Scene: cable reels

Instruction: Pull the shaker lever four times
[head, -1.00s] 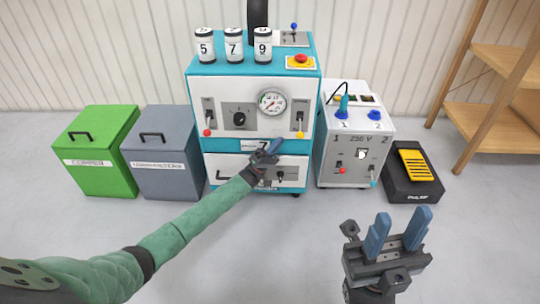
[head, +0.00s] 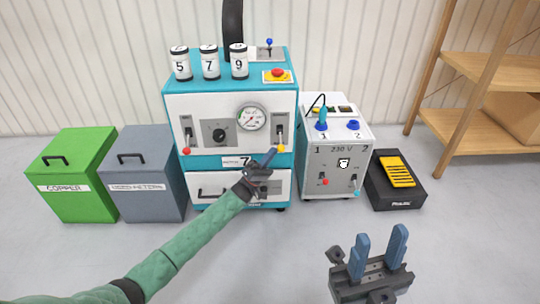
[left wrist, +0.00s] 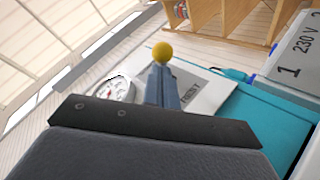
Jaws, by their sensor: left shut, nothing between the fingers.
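The teal and white machine (head: 230,107) has two front levers. One has a red knob (head: 187,151) at the left, the other a yellow knob (head: 281,148) at the right. I cannot surely read which label says shaker. My left gripper (head: 269,156) is shut and empty, just below and left of the yellow knob. In the left wrist view, the yellow knob (left wrist: 162,51) appears just beyond the tips of the blue fingers (left wrist: 162,85); I cannot tell whether they touch. My right gripper (head: 381,250) is open and empty, low at the right.
A gauge (head: 251,118), a dial (head: 219,132) and a red button (head: 277,73) are on the machine. A power box (head: 335,170) and a black pedal (head: 394,185) stand to its right. Green (head: 70,175) and grey (head: 142,180) bins stand left.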

